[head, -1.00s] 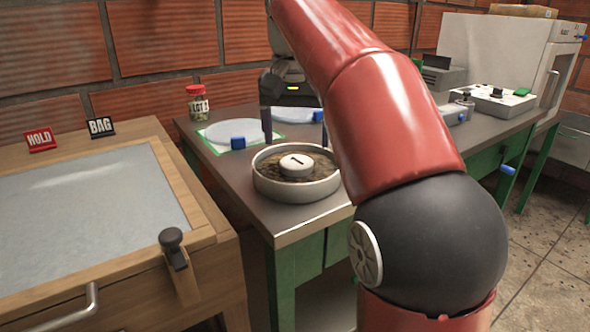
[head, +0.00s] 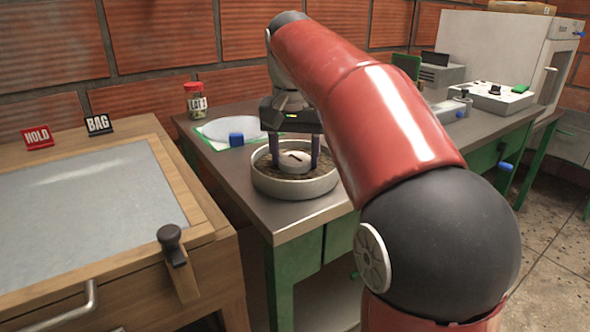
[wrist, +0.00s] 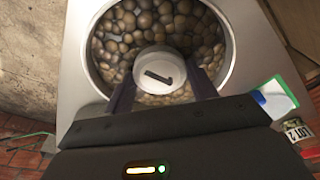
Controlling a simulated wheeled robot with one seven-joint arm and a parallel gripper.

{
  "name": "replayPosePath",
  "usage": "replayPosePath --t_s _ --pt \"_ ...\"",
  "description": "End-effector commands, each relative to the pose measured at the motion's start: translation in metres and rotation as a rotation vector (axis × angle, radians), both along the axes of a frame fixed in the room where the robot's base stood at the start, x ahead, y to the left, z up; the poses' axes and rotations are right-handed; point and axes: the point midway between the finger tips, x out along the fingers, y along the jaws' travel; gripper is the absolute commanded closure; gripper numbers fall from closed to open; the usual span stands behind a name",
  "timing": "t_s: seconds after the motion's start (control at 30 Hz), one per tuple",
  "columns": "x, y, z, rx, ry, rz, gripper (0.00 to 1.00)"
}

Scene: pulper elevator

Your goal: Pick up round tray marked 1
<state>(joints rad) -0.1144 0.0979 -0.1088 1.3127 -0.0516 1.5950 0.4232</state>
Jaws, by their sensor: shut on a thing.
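The round tray marked 1 (head: 295,188) stands on the dark-topped bench, near its front left corner. It has a pale rim and holds brown, bean-like pieces around a white central knob (head: 295,160) bearing the mark 1. In the wrist view the tray rim (wrist: 226,82) and the knob (wrist: 160,72) show from above, and the rim is partly hidden by my gripper body. My gripper (head: 295,163) points down over the tray, with one finger on each side of the knob, shut on it. The tray appears to rest on the bench.
A jar with a red lid (head: 194,101) and a flat disc on a green-edged sheet with a blue block (head: 236,139) are behind the tray. A wooden table with HOLD (head: 38,137) and BAG (head: 98,124) signs stands left. Instruments (head: 494,97) stand at the bench's right.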

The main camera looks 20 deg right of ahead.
Motion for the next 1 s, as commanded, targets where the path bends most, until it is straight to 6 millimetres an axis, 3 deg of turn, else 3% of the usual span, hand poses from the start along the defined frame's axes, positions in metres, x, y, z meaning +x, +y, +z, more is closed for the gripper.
replayPosePath --t_s 0.03,0.13,0.57,1.0 --pt "0.0 0.0 0.0 0.0 0.0 0.0 0.63" --pt "0.0 0.0 0.0 0.0 0.0 0.0 0.76" --pt "0.001 0.0 0.012 0.001 -0.004 0.0 0.77" --pt "0.001 0.0 0.082 -0.001 -0.004 0.0 0.77"
